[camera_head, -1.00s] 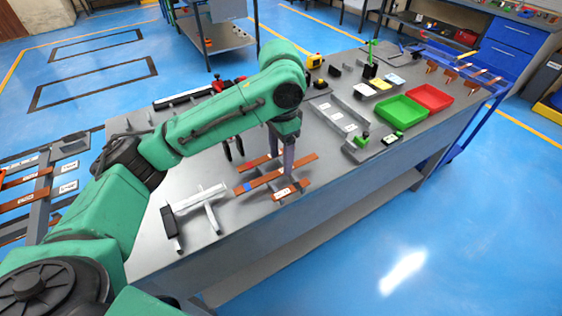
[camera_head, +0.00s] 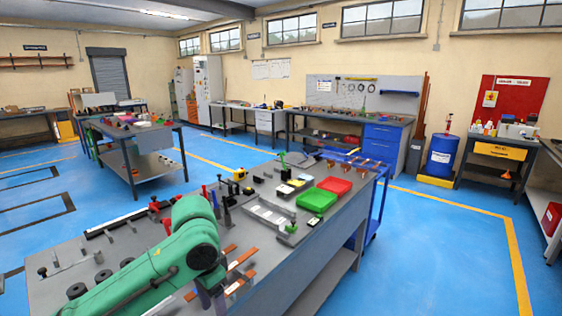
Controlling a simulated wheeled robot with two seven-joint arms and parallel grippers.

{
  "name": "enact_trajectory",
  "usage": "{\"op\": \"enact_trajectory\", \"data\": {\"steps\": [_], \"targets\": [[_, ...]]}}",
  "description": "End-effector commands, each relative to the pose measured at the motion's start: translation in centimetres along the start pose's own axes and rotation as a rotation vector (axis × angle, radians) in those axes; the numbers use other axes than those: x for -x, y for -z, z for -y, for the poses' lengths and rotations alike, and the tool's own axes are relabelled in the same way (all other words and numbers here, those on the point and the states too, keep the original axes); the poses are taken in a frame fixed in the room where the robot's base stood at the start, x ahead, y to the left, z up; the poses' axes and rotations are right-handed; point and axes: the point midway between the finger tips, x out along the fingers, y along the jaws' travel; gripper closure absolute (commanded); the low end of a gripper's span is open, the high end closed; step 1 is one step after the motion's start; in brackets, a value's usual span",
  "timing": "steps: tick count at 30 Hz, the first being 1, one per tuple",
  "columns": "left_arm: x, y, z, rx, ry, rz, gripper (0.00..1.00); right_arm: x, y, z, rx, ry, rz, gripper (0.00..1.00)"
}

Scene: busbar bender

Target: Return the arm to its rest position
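My green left arm (camera_head: 185,250) reaches in from the lower left over the grey workbench (camera_head: 290,262). Its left gripper (camera_head: 211,299) hangs downward below the green wrist at the bottom edge of the picture. The wrist hides much of it, and I cannot tell whether its fingers are apart or closed. Copper busbars (camera_head: 243,258) lie on the bench just right of the gripper. My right arm and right gripper are out of view.
A green tray (camera_head: 316,201) and a red tray (camera_head: 335,186) stand on the bench's right part. A blue cart (camera_head: 378,205) stands at its right end. A tool bench (camera_head: 350,125) is behind. Blue floor is clear at the right.

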Motion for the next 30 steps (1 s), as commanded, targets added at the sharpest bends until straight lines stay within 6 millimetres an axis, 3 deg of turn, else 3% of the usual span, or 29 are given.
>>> {"op": "enact_trajectory", "data": {"steps": [9, 17, 23, 30], "targets": [[-4.4, 1.4, -3.4, -0.044, -0.062, -0.123, 0.40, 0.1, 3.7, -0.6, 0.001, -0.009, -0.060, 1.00], [-8.7, 1.3, -6.3, 0.015, -0.130, -0.291, 0.40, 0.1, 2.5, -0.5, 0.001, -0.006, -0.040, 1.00], [-12.7, -2.7, -5.9, 0.211, -0.112, -0.396, 0.40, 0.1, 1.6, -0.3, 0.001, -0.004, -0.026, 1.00], [-16.0, -10.3, -3.8, 0.414, 0.005, -0.366, 0.40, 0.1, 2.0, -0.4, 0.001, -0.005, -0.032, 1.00]]}}
